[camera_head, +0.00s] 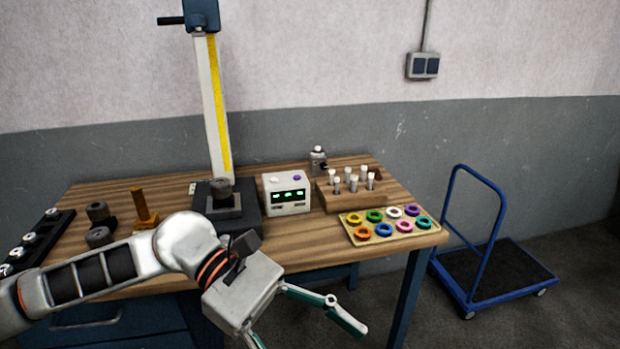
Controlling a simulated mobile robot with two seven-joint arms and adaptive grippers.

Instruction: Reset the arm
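My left arm reaches in from the left, low across the front of the wooden workbench (330,250). My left gripper (308,340) is at the bottom centre, in front of the bench's front edge. Its fingers are spread wide apart, one toward the lower right and one at the bottom edge of the picture. I see nothing between them. The lower finger is partly cut off by the picture edge. My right gripper is not in view.
A height gauge (213,110) stands behind my arm. A white box with green displays (286,193), a wooden peg block (330,204) and a tray of coloured rings (393,241) stand right of it. Dark parts (97,212) lie left. A blue trolley (500,275) stands on the floor.

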